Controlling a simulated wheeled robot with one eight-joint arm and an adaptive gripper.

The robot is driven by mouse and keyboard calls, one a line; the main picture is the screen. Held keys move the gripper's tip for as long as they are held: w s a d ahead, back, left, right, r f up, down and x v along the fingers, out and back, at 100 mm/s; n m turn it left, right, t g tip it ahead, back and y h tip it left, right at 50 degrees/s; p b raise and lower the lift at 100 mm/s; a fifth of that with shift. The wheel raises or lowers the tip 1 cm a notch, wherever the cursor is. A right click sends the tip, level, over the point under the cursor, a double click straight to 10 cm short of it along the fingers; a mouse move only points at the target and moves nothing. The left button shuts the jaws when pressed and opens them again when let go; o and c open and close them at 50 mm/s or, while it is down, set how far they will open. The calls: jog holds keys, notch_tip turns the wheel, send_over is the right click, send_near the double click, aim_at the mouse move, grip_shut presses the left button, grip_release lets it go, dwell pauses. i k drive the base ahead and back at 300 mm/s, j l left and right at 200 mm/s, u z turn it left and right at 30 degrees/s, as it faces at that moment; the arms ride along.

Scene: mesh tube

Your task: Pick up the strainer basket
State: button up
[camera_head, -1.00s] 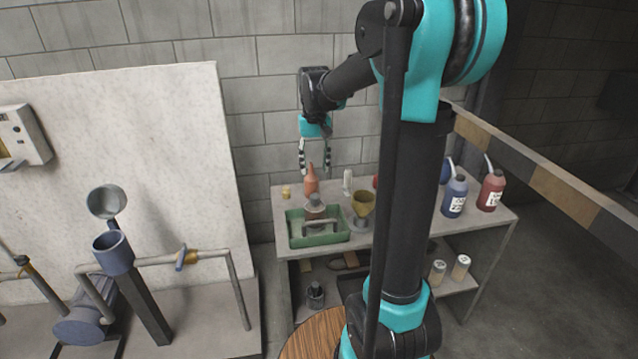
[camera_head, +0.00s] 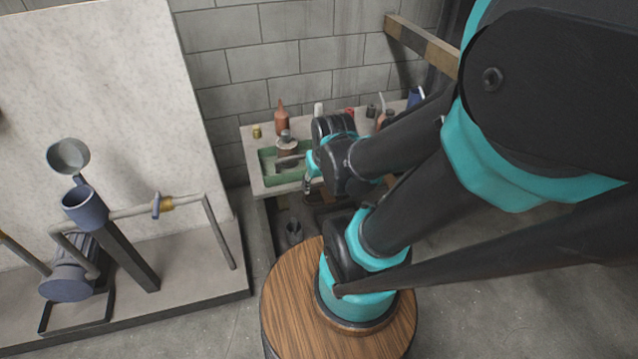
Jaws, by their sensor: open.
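I cannot pick out the strainer basket for certain. A small brownish-grey upright thing with a darker top (camera_head: 286,143) stands at the green tray (camera_head: 268,180) on the workbench, and a pale bar-like handle shows in front of it. No mesh can be told at this size. My gripper (camera_head: 308,186) hangs fingers down at the tray's right front side, apart from the upright thing. It is open, and I see nothing between its fingers. My forearm and wrist hide the bench's middle and the tray's right end.
An orange-brown bottle (camera_head: 281,121) and a small yellow pot (camera_head: 257,131) stand behind the tray. A blue pipe housing with an open top (camera_head: 86,208) stands on the left rig beside a pale panel (camera_head: 95,90). A dark object (camera_head: 294,231) sits below the bench. A striped beam (camera_head: 425,45) crosses behind.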

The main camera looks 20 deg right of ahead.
aim_at(294, 229)
jog(key=z, duration=1)
jog(key=k+j+z, duration=0.15)
jog(key=k+z, duration=0.15)
jog(key=k, duration=0.4)
jog(key=k+z, duration=0.35)
jog(key=k, duration=0.4)
